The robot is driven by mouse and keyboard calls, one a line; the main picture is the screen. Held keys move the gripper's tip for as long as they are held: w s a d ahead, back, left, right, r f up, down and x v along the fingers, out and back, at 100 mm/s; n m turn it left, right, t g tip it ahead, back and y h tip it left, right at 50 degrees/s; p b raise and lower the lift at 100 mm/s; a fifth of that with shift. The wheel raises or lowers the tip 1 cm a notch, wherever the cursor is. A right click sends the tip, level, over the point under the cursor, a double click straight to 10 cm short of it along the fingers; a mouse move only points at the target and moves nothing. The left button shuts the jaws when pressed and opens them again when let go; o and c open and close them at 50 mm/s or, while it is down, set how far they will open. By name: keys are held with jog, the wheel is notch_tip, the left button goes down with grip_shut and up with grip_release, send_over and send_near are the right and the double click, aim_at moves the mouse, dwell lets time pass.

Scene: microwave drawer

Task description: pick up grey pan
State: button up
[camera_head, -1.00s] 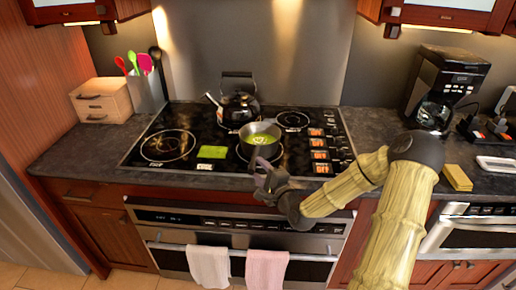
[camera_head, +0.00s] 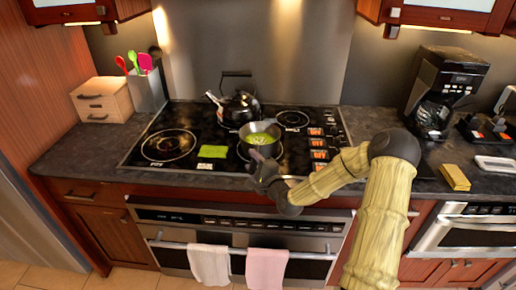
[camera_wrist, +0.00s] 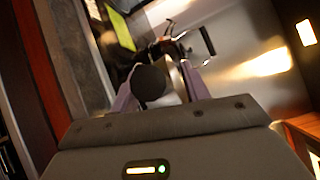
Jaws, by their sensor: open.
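The grey pan (camera_head: 272,128) sits on the black cooktop (camera_head: 215,132), in front of the kettle, with green contents inside. My gripper (camera_head: 260,165) is just in front of the pan, over the cooktop's front edge, and hides the near side of the pan where a handle may be. In the wrist view my gripper (camera_wrist: 160,76) has its fingers apart. A dark rounded end (camera_wrist: 148,84) shows between them, perhaps the pan's handle; I cannot tell whether it touches a finger.
A black kettle (camera_head: 241,107) stands just behind the pan. A green rectangle (camera_head: 213,151) lies left of it on the cooktop. A utensil holder (camera_head: 148,92) and wooden box (camera_head: 102,98) are at back left; a coffee maker (camera_head: 445,85) is at right. Towels hang on the oven handle.

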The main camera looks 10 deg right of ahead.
grip_shut()
jog(key=shift+r, duration=0.15)
jog(key=shift+r, duration=0.55)
notch_tip(320, 180, up, 9)
jog(key=shift+f, duration=0.1)
dwell(0.6)
